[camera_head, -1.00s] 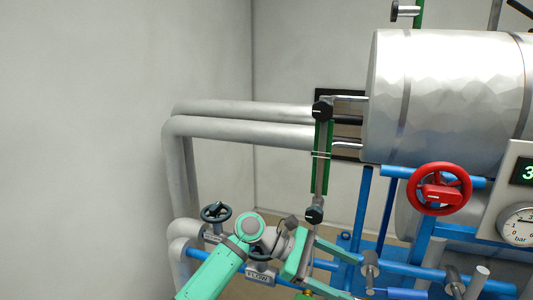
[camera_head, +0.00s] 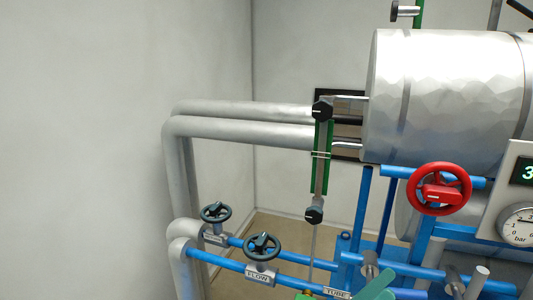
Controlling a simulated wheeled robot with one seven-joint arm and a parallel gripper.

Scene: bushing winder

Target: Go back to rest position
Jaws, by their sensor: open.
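Only a small mint-green part of my gripper (camera_head: 376,285) shows, at the bottom edge of the head camera view, right of the TUBE label. It lies in front of the lower blue pipes, close to a grey fitting in the picture. Whether it touches anything cannot be told. Its jaws are open and I see nothing held in them. Most of the gripper and the arm are out of frame.
Two dark handwheels (camera_head: 262,246) sit on blue pipes at lower left. A red handwheel (camera_head: 440,188) is at right, below a large silver cylinder (camera_head: 440,98). A pressure gauge (camera_head: 519,226) stands at the right edge. The left wall area is clear.

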